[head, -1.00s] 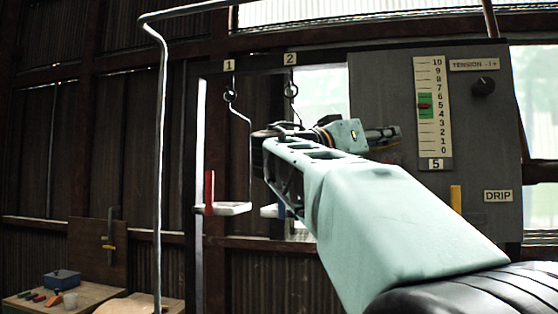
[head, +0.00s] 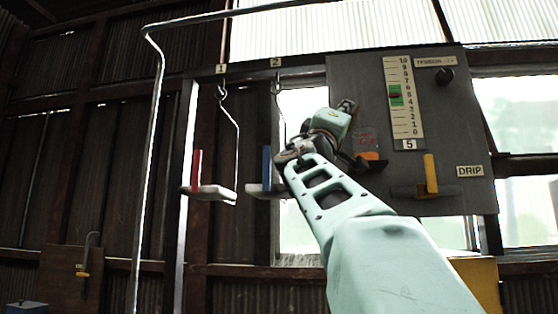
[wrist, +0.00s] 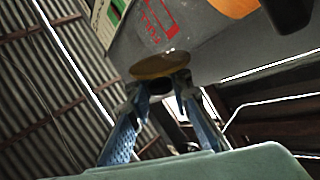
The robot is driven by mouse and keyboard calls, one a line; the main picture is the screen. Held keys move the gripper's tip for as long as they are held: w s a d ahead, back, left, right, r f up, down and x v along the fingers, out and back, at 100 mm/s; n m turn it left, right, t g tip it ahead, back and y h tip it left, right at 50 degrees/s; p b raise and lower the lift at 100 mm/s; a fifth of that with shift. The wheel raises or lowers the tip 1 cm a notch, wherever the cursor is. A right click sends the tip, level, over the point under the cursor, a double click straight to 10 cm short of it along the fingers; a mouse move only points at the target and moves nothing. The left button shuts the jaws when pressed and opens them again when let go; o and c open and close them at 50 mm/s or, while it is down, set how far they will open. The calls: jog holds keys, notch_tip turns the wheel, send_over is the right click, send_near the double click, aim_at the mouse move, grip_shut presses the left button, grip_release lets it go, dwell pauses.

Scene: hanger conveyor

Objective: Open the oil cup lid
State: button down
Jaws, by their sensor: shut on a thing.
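In the wrist view, a round brass-coloured lid (wrist: 160,65) sits at the lower edge of the grey panel. The blue fingers of my gripper (wrist: 161,84) are closed in on it from either side, with their tips at its near rim. The body of the oil cup cannot be made out behind the lid and fingers.
The grey control panel (head: 440,120) carries a tension scale (head: 402,100), a black knob (head: 445,75), a yellow lever (head: 431,172) and a DRIP label (head: 470,171).

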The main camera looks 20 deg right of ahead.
jog(key=shift+w+a+f+n+t+y+b, duration=0.35)
jog(key=shift+n+t+y+b, duration=1.3)
jog(key=shift+n+y, duration=1.25)
jog(key=shift+w+a+f+n+t+y+b, duration=0.15)
jog(key=shift+a+n+t+y+b, duration=0.25)
jog(key=shift+n+t+y+b, duration=2.3)
jog(key=shift+w+a+f+n+t+y, duration=0.3)
jog(key=shift+n+t+y, duration=1.05)
jog(key=shift+n, duration=3.05)
jog(key=shift+a+n+y, duration=0.15)
jog(key=shift+n+y, duration=0.15)
jog(key=shift+y, duration=0.35)
jog(key=c, duration=1.8)
grip_release()
jog(key=shift+o, duration=0.2)
jog(key=shift+s, duration=0.1)
jog(key=shift+m+g+h, duration=0.3)
jog(key=shift+m+h, duration=0.1)
jog(key=shift+m, duration=0.1)
